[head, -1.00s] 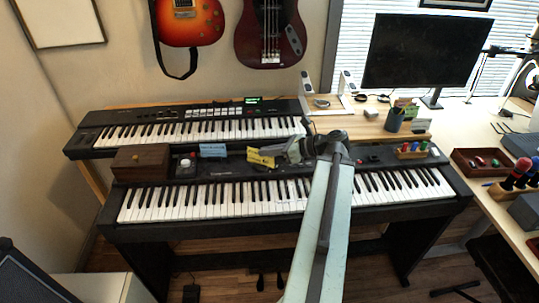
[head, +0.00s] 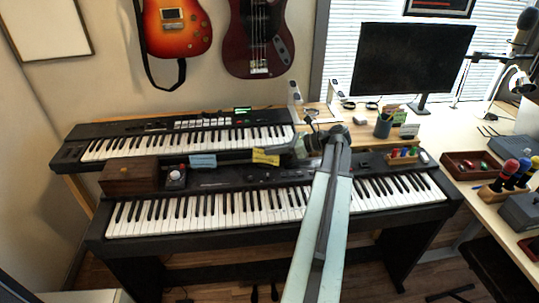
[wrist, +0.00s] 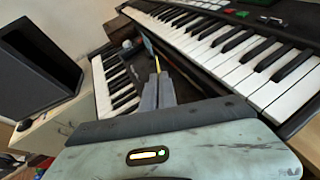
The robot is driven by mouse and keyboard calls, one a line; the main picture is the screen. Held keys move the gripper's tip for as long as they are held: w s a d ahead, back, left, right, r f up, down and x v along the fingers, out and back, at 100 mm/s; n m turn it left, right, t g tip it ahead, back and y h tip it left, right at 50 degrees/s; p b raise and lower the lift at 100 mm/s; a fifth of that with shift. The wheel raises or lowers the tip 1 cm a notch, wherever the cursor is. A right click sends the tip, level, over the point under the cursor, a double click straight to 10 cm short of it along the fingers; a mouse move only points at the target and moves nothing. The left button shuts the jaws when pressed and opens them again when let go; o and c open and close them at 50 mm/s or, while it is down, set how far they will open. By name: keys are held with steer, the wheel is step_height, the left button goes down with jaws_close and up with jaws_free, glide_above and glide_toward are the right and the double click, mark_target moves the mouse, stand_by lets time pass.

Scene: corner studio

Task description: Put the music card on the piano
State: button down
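A small yellow card (head: 265,157) is at the tip of my gripper (head: 282,154), above the back edge of the lower piano (head: 230,180). In the wrist view, the card shows almost edge-on as a thin yellow strip (wrist: 157,64) between my grey fingertips (wrist: 158,80), which are shut on it. A light blue card (head: 203,160) stands at the back of the lower piano, to the left; it also shows beyond my fingers in the wrist view (wrist: 148,44). I cannot read which card is the music card.
A second keyboard (head: 185,132) stands behind and above the piano. A wooden box (head: 130,176) and a small device with a white knob (head: 176,177) sit on the piano's left end. A rack of coloured pegs (head: 403,156) sits on its right end.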

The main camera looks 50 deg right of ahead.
steer(key=w+f+b, duration=0.1)
steer(key=w+d+f+b, duration=0.1)
steer(key=f, duration=0.1)
steer(key=w+d+f+b, duration=0.1)
steer(key=b, duration=0.1)
steer(key=shift+w+f, duration=0.15)
steer(key=shift+w, duration=0.25)
steer(key=shift+r, duration=0.2)
steer(key=c, duration=2.1)
jaws_free()
steer(key=shift+f, duration=0.25)
steer(key=o, duration=0.4)
steer(key=shift+r, duration=0.1)
